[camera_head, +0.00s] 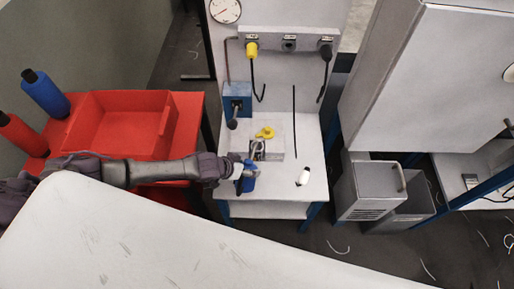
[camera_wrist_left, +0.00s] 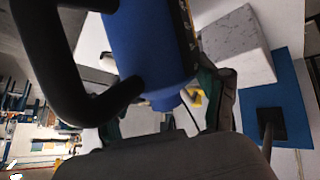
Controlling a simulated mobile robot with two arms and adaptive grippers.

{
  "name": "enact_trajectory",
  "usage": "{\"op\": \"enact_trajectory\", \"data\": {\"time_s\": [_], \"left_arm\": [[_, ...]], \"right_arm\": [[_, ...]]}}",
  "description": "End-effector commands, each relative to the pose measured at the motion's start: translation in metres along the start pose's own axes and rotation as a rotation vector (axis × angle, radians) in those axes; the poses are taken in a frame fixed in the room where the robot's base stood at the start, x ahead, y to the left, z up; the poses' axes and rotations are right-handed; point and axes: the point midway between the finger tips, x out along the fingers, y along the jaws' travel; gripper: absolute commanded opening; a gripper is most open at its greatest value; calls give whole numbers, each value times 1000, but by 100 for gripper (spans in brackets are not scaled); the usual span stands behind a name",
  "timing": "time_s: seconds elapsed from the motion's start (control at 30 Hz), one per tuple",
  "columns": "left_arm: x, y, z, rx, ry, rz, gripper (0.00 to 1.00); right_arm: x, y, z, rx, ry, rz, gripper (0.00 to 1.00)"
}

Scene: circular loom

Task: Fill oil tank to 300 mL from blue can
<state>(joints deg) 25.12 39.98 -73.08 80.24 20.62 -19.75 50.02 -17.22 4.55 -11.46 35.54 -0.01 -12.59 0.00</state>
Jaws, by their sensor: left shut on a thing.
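My left gripper (camera_head: 238,174) is at the front left of the white worktop, shut on the blue can (camera_head: 248,181). The can is small and partly hidden by the gripper in the head view. In the left wrist view the blue can (camera_wrist_left: 150,45) is large and close, its narrower end pointing down the picture. A pale grey box (camera_head: 273,152), which looks like the oil tank, sits just behind and to the right of the gripper. A yellow cap-like part (camera_head: 265,132) and a metal loop are on its top. The liquid level cannot be read. My right gripper is not in view.
A blue box with a black lever (camera_head: 237,95) stands at the back left of the worktop. A small white bottle (camera_head: 303,177) lies at the right. A red tray (camera_head: 125,125) and yarn-like cones stand at the left. Grey bins (camera_head: 372,187) stand right of the worktop.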

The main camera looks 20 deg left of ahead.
Motion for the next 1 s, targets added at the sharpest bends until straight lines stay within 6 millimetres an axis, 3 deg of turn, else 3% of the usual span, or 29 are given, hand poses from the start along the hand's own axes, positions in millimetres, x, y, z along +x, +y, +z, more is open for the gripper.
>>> {"op": "enact_trajectory", "data": {"time_s": [0.33,1.0], "left_arm": [[-10,1,-15,-36,-90,14,3],[-11,0,-13,-46,-114,17,3]], "right_arm": [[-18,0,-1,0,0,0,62],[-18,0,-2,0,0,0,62]]}}
